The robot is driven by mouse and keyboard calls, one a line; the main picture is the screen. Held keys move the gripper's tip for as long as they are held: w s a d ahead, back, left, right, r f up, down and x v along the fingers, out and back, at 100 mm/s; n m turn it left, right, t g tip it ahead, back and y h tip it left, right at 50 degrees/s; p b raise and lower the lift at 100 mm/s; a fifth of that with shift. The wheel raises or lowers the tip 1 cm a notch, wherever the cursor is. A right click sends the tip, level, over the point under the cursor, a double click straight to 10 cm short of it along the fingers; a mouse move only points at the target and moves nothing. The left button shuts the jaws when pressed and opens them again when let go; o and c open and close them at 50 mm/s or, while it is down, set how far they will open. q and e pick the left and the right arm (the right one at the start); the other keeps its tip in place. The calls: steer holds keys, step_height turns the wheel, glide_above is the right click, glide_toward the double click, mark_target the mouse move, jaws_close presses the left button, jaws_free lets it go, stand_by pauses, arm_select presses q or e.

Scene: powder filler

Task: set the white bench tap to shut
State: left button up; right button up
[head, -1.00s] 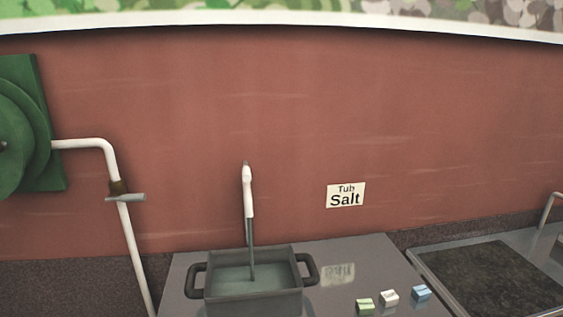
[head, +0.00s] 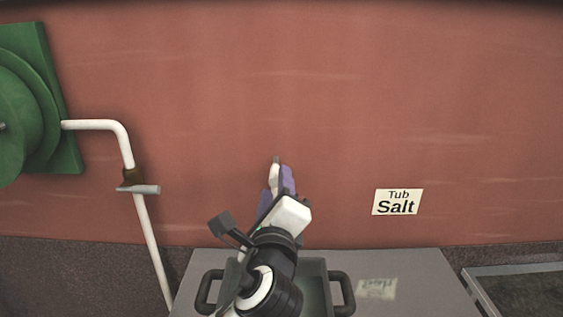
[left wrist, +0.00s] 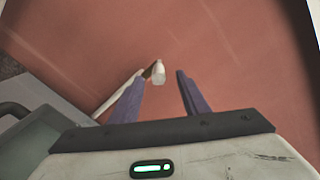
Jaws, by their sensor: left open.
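The white bench tap (head: 275,174) stands behind the grey tub, against the red wall. In the head view only its upper part shows; my left gripper and arm hide the rest. My left gripper (head: 278,190) is open, its purple fingers pointing up and forward at the tap. In the left wrist view a white rounded part of the tap (left wrist: 159,73) shows between the tips of the open fingers (left wrist: 161,82), nearer the left one. I cannot tell whether a finger touches it. Any stream below the tap is hidden. My right gripper is not in view.
The grey tub (head: 318,285) with dark handles stands on the metal bench (head: 420,275) below my arm. A white pipe (head: 150,240) with a grey lever (head: 140,189) runs down from a green reel (head: 25,120) at left. A "Tub Salt" label (head: 397,202) is on the wall.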

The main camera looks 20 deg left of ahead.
mark_target(276, 167)
arm_select(q)
steer(key=x, duration=0.2)
steer(key=shift+w+a, duration=0.15)
steer(key=shift+w, duration=0.2)
steer(key=x, duration=0.5)
steer(key=shift+w+a+f+p, duration=0.1)
steer(key=shift+w+p, duration=0.05)
steer(key=shift+p, duration=0.15)
steer(key=shift+w, duration=0.3)
steer(key=shift+w+a, duration=0.1)
steer(key=shift+w, duration=0.15)
jaws_close()
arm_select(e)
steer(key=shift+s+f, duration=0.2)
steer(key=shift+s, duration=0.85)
